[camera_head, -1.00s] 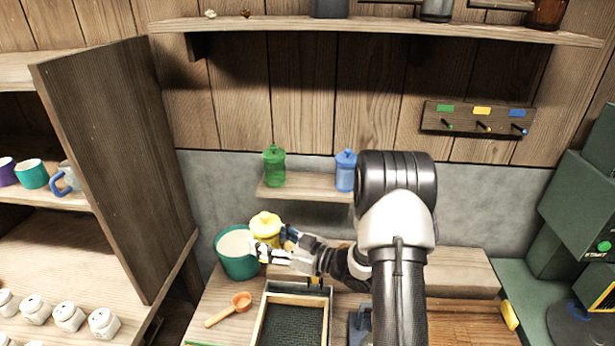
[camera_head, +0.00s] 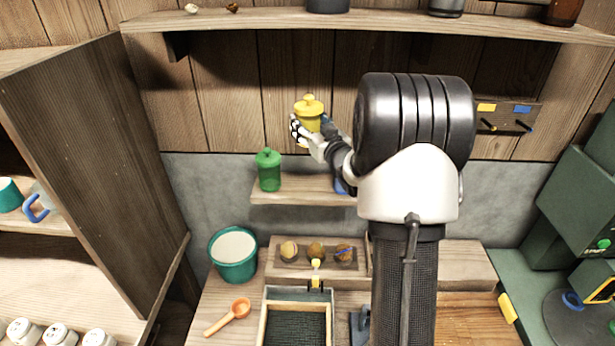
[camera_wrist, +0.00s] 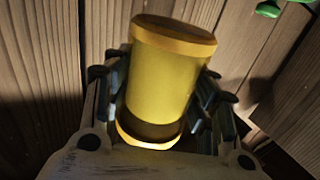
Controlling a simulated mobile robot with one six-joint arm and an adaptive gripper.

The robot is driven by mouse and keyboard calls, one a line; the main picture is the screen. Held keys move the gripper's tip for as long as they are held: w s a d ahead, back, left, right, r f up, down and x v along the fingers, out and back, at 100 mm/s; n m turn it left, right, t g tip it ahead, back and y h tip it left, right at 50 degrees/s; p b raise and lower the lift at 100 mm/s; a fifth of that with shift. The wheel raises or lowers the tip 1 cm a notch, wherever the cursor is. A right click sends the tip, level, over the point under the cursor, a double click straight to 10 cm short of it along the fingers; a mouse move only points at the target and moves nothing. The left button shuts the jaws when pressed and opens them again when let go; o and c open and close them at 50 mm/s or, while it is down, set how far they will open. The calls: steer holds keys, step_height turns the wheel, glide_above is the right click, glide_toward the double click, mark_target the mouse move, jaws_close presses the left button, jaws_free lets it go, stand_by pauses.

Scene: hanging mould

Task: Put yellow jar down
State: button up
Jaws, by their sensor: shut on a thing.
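The yellow jar (camera_head: 308,112) with its knobbed lid is held up in front of the wood wall, above the small wall shelf (camera_head: 290,198). My gripper (camera_head: 309,132) is shut on it. In the wrist view the yellow jar (camera_wrist: 160,80) sits between the two fingers of my gripper (camera_wrist: 160,105), slightly tilted in the picture. The green jar (camera_head: 268,170) stands at the left end of the small shelf. The blue jar (camera_head: 340,186) is mostly hidden behind my arm. The middle of the shelf between them looks bare.
A teal pot (camera_head: 233,262) with pale contents stands on the bench at left. A wooden block (camera_head: 290,272) holds several small round things. A long shelf (camera_head: 370,24) runs above. A peg rack (camera_head: 510,115) hangs at right, partly behind my arm.

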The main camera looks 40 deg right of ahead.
step_height(320, 180, down, 16)
steer(key=shift+f+b, duration=0.1)
steer(key=shift+b, duration=0.95)
steer(key=shift+f, duration=0.2)
steer(key=o, duration=1.4)
steer(key=shift+c, duration=0.2)
